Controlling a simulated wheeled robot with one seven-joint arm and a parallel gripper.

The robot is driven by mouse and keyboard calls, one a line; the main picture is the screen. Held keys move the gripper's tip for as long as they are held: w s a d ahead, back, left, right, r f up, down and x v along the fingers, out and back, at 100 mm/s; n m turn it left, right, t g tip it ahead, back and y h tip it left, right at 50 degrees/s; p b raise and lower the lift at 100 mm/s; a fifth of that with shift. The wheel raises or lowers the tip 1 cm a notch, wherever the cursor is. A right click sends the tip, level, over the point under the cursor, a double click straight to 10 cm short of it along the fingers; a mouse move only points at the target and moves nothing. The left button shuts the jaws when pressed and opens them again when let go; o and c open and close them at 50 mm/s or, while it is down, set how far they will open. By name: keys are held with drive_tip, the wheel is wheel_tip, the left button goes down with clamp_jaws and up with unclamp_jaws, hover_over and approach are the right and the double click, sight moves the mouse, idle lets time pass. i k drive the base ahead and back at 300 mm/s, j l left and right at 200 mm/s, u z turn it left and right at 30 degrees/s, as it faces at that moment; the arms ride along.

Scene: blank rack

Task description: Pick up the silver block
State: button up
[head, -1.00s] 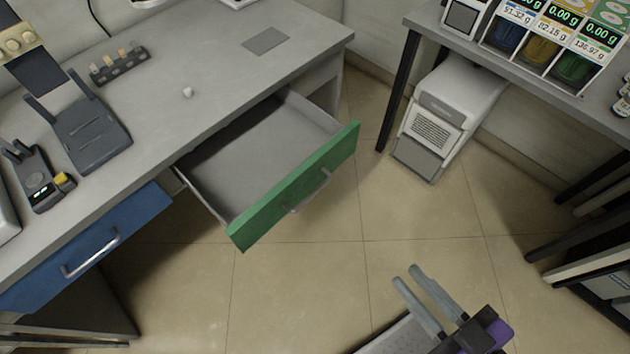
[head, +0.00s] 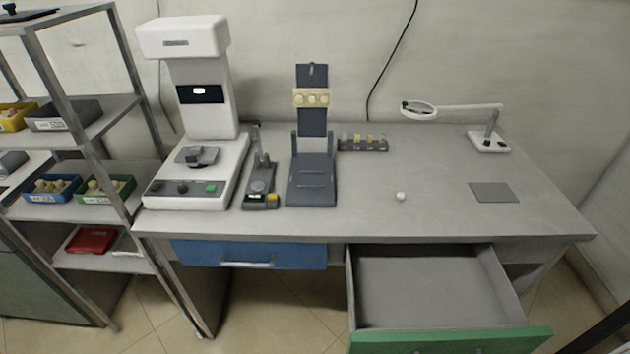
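A small pale, whitish-silver piece (head: 400,196) lies alone on the grey desk top (head: 440,215), behind the open drawer. It looks like the silver block, but it is too small to tell its exact shape. The green-fronted drawer (head: 450,342) is pulled out, and the visible part of its inside is empty. My gripper is not in view now.
A magnifier lamp (head: 490,142) and a flat grey plate (head: 494,192) are right of the piece. A small rack (head: 362,144), dark stand (head: 312,180) and white instrument (head: 195,180) stand left. A blue drawer (head: 250,254) is shut. Shelves (head: 85,140) stand far left.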

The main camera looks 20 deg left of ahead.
sight(196, 150)
drive_tip(key=i+l, duration=0.1)
drive_tip(key=i, duration=0.5)
drive_tip(key=i+j, duration=0.7)
drive_tip(key=i, duration=0.15)
drive_tip(key=j, duration=0.6)
drive_tip(key=i+j, duration=0.1)
drive_tip(key=j, duration=0.5)
drive_tip(key=u, duration=0.05)
